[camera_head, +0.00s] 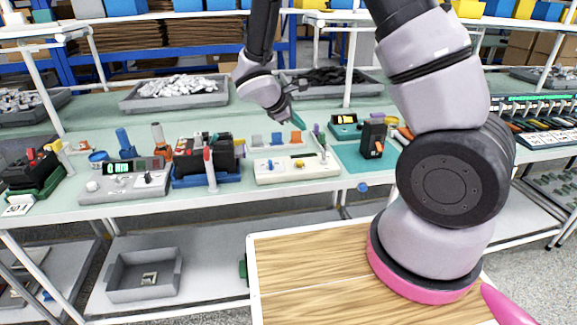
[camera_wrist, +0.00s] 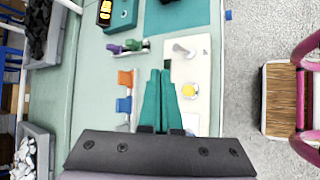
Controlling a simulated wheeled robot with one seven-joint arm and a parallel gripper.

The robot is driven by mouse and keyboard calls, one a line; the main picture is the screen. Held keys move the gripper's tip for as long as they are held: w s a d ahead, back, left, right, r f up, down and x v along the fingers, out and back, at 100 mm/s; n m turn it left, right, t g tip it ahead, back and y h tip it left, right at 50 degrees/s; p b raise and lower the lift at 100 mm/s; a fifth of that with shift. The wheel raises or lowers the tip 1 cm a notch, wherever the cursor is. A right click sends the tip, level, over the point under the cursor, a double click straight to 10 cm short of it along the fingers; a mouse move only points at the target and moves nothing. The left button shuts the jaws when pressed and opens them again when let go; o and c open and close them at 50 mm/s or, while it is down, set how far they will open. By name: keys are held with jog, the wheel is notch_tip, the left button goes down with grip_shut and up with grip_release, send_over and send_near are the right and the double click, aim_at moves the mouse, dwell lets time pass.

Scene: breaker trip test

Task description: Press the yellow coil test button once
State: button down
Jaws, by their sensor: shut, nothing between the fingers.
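The yellow coil test button (camera_wrist: 190,90) is a small round knob on a white panel (camera_wrist: 201,60), seen in the wrist view. In the head view it looks like a small yellow dot (camera_head: 299,163) on the same white panel (camera_head: 330,169) on the bench. My gripper (camera_head: 299,122) is shut and empty, with teal fingers, and hangs above the bench behind the panel. In the wrist view my fingertips (camera_wrist: 160,71) lie left of the button, near the panel's edge, apart from the button.
A pale lever (camera_wrist: 183,50) stands on the panel near the button. Orange (camera_wrist: 125,78) and blue (camera_wrist: 123,105) blocks stand beside the panel. A black device (camera_head: 374,138) on a teal mat stands to the right, and a black unit on a blue base (camera_head: 205,181) to the left.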

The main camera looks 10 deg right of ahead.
jog(key=shift+a+f, duration=0.25)
jog(key=shift+a, duration=0.25)
jog(key=shift+f, duration=0.1)
send_over(296, 166)
jog(key=shift+w+f, duration=0.1)
jog(key=shift+f, duration=4.2)
jog(key=shift+f, duration=0.4)
jog(key=shift+f, duration=0.5)
jog(key=shift+r, duration=0.9)
